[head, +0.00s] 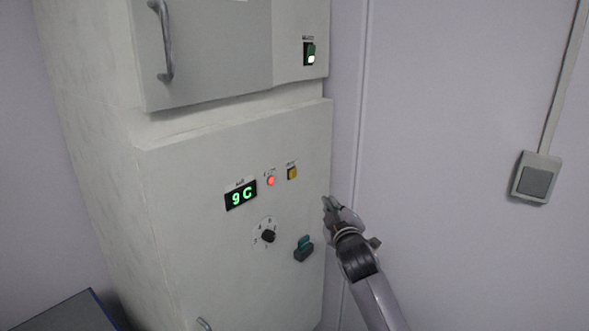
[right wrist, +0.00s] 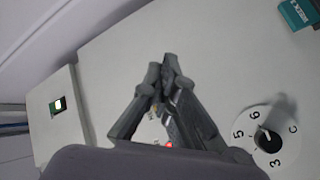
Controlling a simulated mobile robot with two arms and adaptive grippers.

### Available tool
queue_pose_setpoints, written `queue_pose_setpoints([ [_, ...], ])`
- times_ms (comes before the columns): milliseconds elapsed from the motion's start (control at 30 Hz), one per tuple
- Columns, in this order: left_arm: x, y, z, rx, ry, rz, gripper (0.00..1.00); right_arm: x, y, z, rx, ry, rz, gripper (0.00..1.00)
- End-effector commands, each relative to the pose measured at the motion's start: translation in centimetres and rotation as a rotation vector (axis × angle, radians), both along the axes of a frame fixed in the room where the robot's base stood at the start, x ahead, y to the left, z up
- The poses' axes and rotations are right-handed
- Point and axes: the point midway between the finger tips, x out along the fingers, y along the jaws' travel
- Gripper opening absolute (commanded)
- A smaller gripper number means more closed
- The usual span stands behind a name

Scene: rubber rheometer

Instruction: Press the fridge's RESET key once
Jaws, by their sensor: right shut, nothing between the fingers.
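The fridge (head: 190,235) is a tall pale cabinet with a control panel on its front. My right gripper (head: 328,204) is shut and empty, near the panel's right edge, below and right of the yellow key. In the right wrist view, the shut fingertips (right wrist: 168,66) are in front of the panel. The fingers mostly hide the yellow key there, and the red lamp (right wrist: 168,144) shows just below them. My left gripper is out of view.
A green display (head: 241,194) reads about "9C". Below are a black rotary knob (head: 268,236) and a teal switch (head: 304,247). Higher up are a door handle (head: 163,42) and a lit green switch (head: 310,54). A wall switch (head: 535,180) is at right.

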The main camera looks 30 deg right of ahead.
Motion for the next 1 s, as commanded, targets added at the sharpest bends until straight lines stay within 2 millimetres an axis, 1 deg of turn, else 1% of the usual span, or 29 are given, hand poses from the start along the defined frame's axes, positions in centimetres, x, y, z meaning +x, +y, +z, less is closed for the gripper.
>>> queue_pose_setpoints([
  [33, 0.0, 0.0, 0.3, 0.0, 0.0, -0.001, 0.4, -0.2, -0.2, 1.8, -0.013, -0.021, -0.006, 0.0],
  [100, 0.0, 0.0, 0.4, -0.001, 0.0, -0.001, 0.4, -0.5, -0.4, 3.1, -0.024, -0.039, -0.012, 0.0],
  [200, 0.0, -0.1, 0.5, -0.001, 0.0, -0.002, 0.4, -0.8, -0.5, 4.1, -0.033, -0.053, -0.017, 0.0],
  [533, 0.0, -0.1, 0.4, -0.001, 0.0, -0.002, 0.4, -0.8, -0.5, 4.2, -0.034, -0.053, -0.018, 0.0],
  [667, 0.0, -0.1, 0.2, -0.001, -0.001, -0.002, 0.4, -0.3, -0.3, 4.0, -0.032, -0.053, -0.017, 0.0],
  [767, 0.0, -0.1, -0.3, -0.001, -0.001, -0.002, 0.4, 0.6, 0.1, 4.0, -0.032, -0.054, -0.016, 0.0],
  [1000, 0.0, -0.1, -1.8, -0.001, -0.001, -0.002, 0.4, 3.8, 1.4, 3.8, -0.032, -0.054, -0.018, 0.0],
])
